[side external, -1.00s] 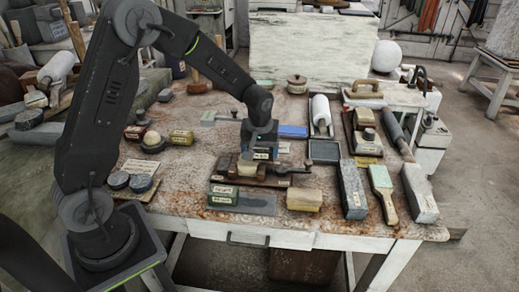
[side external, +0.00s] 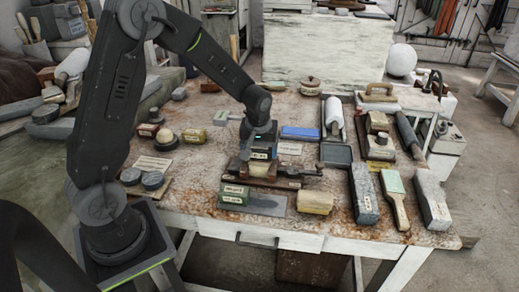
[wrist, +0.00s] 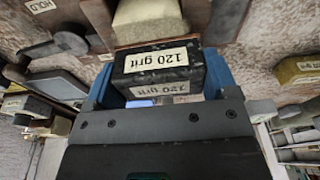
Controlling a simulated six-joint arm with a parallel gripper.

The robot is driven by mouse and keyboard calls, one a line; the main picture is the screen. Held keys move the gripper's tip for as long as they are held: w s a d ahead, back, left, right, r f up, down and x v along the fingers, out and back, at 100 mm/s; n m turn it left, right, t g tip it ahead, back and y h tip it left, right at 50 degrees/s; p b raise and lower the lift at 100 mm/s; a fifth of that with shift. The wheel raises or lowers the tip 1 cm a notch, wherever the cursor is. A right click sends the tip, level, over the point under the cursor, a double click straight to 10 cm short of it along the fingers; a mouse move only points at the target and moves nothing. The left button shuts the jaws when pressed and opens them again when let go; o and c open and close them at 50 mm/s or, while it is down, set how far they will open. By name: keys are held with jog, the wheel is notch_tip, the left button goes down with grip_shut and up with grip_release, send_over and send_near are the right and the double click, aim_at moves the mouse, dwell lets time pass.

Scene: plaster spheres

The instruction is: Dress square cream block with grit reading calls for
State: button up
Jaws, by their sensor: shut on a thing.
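My gripper (wrist: 160,85) is shut on a black block (wrist: 152,68) between its blue fingers. The block carries a pale label reading "120 grit", upside down in the wrist view, and a second such label shows on a nearer face. The square cream block (wrist: 148,22) sits just beyond the black block, in a reddish-brown wooden holder (side external: 275,182). The black block is very close to it; I cannot tell whether they touch. In the side view, my gripper (side external: 262,155) is low over the holder, and the cream block (side external: 235,166) is partly hidden beside it.
A pale card (side external: 152,163) and dark round pucks (side external: 152,181) lie left.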

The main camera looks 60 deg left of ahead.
jog(key=shift+w+d+f, duration=0.1)
jog(key=shift+w+d, duration=1.25)
jog(key=shift+w, duration=0.05)
jog(key=shift+s+a, duration=1.55)
jog(key=shift+s, duration=0.1)
jog(key=shift+w+d, duration=0.1)
jog(key=shift+w+d+r, duration=0.7)
jog(key=shift+w+r, duration=0.05)
jog(key=shift+r, duration=0.1)
jog(key=shift+r, duration=1.2)
jog(key=shift+r, duration=0.1)
